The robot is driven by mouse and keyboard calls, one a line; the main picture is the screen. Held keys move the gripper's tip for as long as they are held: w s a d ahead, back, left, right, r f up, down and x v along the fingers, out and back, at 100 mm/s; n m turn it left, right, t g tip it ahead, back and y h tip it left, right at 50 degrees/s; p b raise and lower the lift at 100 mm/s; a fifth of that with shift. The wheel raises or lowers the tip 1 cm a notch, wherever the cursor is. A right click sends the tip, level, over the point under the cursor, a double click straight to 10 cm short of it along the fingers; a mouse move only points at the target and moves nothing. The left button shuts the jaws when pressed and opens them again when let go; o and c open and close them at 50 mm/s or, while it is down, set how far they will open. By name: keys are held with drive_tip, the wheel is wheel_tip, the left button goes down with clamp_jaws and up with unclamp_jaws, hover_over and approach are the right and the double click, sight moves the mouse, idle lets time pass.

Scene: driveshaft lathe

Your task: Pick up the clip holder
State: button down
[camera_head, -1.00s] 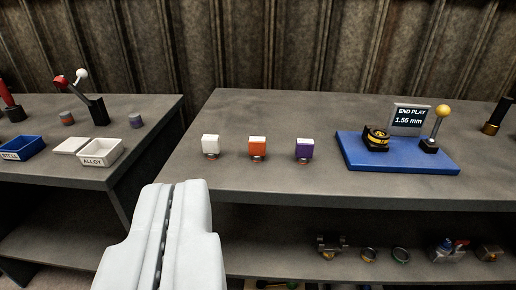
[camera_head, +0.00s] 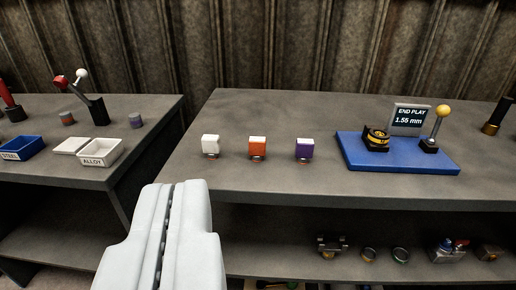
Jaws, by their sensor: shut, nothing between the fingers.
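My gripper (camera_head: 175,188) is pale grey and shows at the lower left of centre, its two fingers shut together along a dark seam. It holds nothing and is in front of the gap between two workbenches. I cannot tell for certain which thing is the clip holder. A small dark metal fixture (camera_head: 331,246) with upright posts stands on the lower shelf, right of my gripper. Two rings, one brownish (camera_head: 369,255) and one greenish (camera_head: 400,256), lie beside it. A grey piece with blue and red parts (camera_head: 447,250) is further right.
White (camera_head: 210,144), orange (camera_head: 257,147) and purple (camera_head: 304,148) blocks stand along the right bench's (camera_head: 270,110) front. A blue plate (camera_head: 400,160) carries an END PLAY display (camera_head: 410,119). The left bench holds levers (camera_head: 98,110), a blue STEEL tray (camera_head: 22,147) and a white ALLOY tray (camera_head: 100,152).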

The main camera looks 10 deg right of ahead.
drive_tip(key=c, duration=1.5)
unclamp_jaws()
drive_tip(key=shift+w, duration=0.25)
drive_tip(key=o, duration=0.7)
drive_tip(key=w, duration=0.2)
drive_tip(key=shift+w+a+f, duration=0.1)
drive_tip(key=shift+w+f, duration=0.2)
drive_tip(key=shift+w, duration=0.1)
drive_tip(key=shift+c, duration=0.2)
drive_tip(key=m+g+h, duration=0.3)
drive_tip(key=g+h, duration=0.1)
approach(257, 143)
drive_tip(key=shift+y, duration=0.3)
drive_tip(key=x, duration=0.6)
drive_tip(key=shift+r, duration=0.1)
drive_tip(key=shift+x, duration=2.7)
